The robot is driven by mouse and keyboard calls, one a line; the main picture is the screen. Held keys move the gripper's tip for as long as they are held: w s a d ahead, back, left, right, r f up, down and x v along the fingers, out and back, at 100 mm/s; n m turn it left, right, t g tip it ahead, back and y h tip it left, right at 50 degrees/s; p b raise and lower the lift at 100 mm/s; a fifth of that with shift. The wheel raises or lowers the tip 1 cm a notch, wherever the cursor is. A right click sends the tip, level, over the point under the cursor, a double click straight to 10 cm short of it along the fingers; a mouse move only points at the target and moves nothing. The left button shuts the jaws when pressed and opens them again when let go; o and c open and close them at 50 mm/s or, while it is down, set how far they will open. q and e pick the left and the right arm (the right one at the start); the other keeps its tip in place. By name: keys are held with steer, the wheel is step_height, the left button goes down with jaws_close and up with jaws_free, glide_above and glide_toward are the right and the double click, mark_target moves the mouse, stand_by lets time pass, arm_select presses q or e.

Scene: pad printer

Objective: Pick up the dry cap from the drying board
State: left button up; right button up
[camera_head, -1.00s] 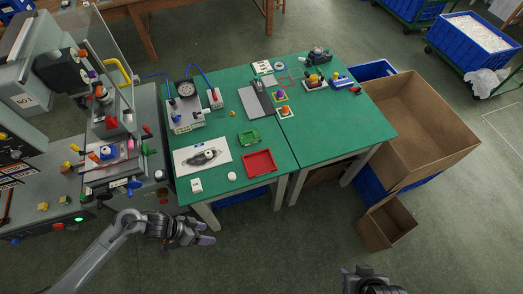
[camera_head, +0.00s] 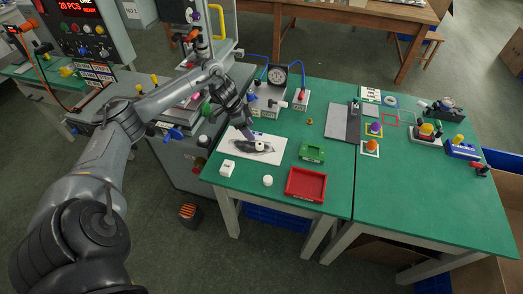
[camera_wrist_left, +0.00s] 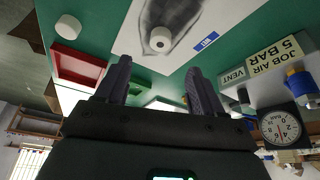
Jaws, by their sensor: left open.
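A small white round cap with a grey mark on its face (camera_wrist_left: 160,38) sits on a white sheet-like board (camera_wrist_left: 208,12) bearing a dark shape. In the head view this board (camera_head: 235,143) lies at the left of the green table, and the cap (camera_head: 260,146) is near the dark shape's middle. I cannot tell for sure that this is the drying board. My left gripper (camera_head: 247,133) is over the board's upper edge; in the left wrist view its fingers (camera_wrist_left: 160,85) are apart and empty, with the cap beyond them. My right gripper is out of view.
A red tray (camera_head: 306,185) and green tray (camera_head: 312,153) are to the right. A gauge unit (camera_head: 278,76) stands behind. The table's right front is clear.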

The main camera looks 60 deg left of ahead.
mark_target(259, 144)
arm_select(q)
steer(key=x, duration=0.4)
steer(key=shift+d+f+b, duration=0.1)
steer(key=shift+f+b, duration=0.05)
steer(key=shift+b, duration=0.25)
steer(key=b+x, duration=0.1)
steer(key=x, duration=0.3)
steer(key=shift+w+f+b, duration=0.3)
steer(key=shift+f+b, duration=0.1)
steer(key=shift+f, duration=0.1)
steer(key=shift+c, duration=1)
steer(key=c, duration=0.9)
